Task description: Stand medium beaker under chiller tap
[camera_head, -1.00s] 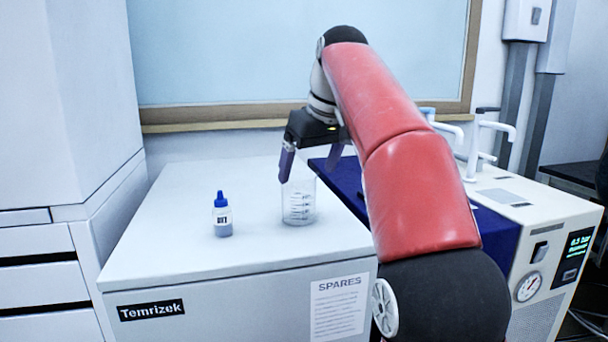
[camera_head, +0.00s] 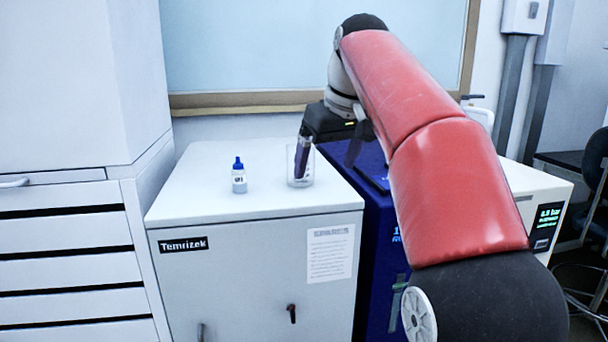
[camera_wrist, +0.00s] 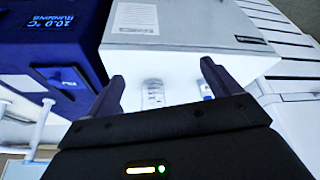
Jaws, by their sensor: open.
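A clear graduated beaker (camera_head: 301,178) stands upright on top of the white cabinet, near its right side. It is the only beaker in view. My gripper (camera_head: 328,160) is open; one finger overlaps the beaker in the head view, and contact cannot be told. In the wrist view the beaker (camera_wrist: 153,94) shows between the spread fingers of my gripper (camera_wrist: 162,72), with nothing held. The dark blue chiller (camera_head: 368,215) stands right of the cabinet, partly behind my arm.
A small blue-capped bottle (camera_head: 239,178) stands left of the beaker on the white cabinet (camera_head: 200,205). A white machine (camera_head: 540,200) with a display stands right, and a white tap (camera_head: 480,114) shows behind my arm. The cabinet's left top is clear.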

